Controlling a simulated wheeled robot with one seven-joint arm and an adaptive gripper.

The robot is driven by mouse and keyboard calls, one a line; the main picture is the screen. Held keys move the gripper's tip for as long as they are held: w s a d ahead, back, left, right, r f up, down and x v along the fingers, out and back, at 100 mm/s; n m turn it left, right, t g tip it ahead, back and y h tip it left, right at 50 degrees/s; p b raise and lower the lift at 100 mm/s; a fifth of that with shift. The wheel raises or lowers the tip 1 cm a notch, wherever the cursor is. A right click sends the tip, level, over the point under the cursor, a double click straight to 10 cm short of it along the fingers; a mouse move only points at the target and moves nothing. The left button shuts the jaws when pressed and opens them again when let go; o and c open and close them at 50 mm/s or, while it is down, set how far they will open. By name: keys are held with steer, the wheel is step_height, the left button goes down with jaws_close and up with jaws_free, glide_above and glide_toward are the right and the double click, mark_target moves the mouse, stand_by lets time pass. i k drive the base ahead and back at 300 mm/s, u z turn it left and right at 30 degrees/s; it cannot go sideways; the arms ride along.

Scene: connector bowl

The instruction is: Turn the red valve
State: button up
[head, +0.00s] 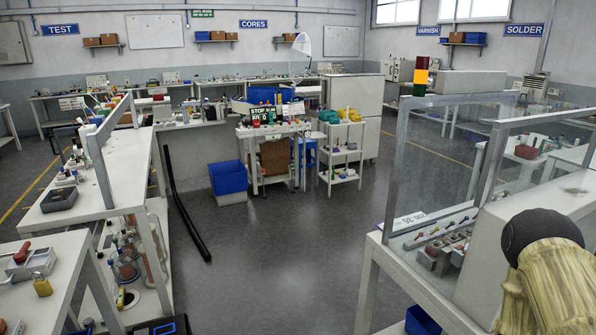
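I cannot make out a valve for certain in the head view. A small red handle-like piece (22,252) lies at the far left, by a grey box (32,264) on the near left bench (70,250). I cannot tell whether it is the red valve. A yellow padlock (42,286) is just below it in the picture. My gripper is not in view, so its state does not show.
A glass-screened bench (398,262) stands at the right. A long white bench (118,178) runs along the left, with a dark bar (187,222) on the floor beside it. Ahead are a blue bin (228,180) and a small cart (341,180). The middle floor is clear.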

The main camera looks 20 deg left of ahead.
mark_target(20, 256)
steer(key=u, duration=0.7)
steer(key=i, duration=1.1)
steer(key=u, duration=1.1)
